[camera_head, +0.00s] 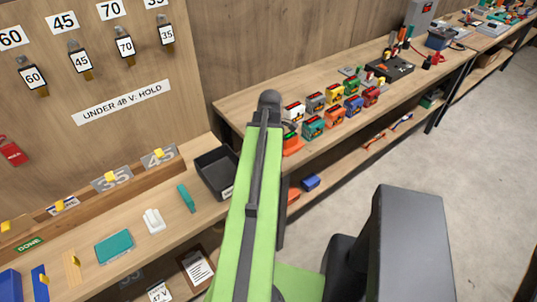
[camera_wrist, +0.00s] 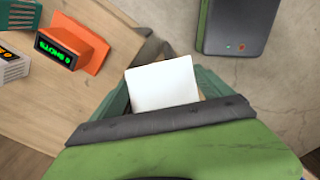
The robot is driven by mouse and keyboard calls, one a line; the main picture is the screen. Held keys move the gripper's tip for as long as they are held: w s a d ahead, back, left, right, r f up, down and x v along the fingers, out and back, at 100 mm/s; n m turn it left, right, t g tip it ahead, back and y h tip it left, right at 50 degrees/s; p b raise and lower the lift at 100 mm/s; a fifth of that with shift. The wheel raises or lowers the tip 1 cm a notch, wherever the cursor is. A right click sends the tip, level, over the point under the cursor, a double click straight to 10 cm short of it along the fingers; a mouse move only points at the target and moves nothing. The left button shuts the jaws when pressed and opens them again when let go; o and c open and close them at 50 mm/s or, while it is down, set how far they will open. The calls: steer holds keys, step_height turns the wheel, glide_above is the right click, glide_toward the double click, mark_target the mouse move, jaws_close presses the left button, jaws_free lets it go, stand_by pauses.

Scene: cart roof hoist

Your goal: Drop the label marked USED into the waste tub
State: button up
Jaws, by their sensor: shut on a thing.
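A white rectangular label (camera_wrist: 163,84) is held in my gripper (camera_wrist: 160,102) in the wrist view. The face I see is blank, so no marking can be read. My gripper is shut on it, with the table edge and floor below. In the head view my green arm reaches up across the middle and hides the gripper's fingers and the label. A black open tub (camera_head: 213,160) stands on the left bench, just left of my arm. Its front tag is partly hidden and unreadable, so I cannot confirm that it is the waste tub.
An orange device with a green readout (camera_wrist: 72,46) sits on the bench in the wrist view. Several coloured devices (camera_head: 335,93) stand on the right bench (camera_head: 245,99). Labels 35 and 45 lean on a wooden rail (camera_head: 85,200). Open floor (camera_head: 460,160) lies right.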

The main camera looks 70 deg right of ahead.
steer(key=shift+d+m, duration=0.2)
steer(key=shift+m, duration=0.3)
steer(key=w+a+r+n+p, duration=0.1)
steer(key=w+r+p, duration=0.2)
steer(key=w, duration=0.5)
steer(key=w+a+r+p, duration=0.2)
steer(key=w+r+p, duration=0.1)
steer(key=w, duration=0.5)
step_height(320, 180, down, 6)
steer(key=b, duration=0.6)
steer(key=shift+d+f, duration=0.15)
steer(key=shift+d, duration=0.05)
steer(key=o, duration=1.2)
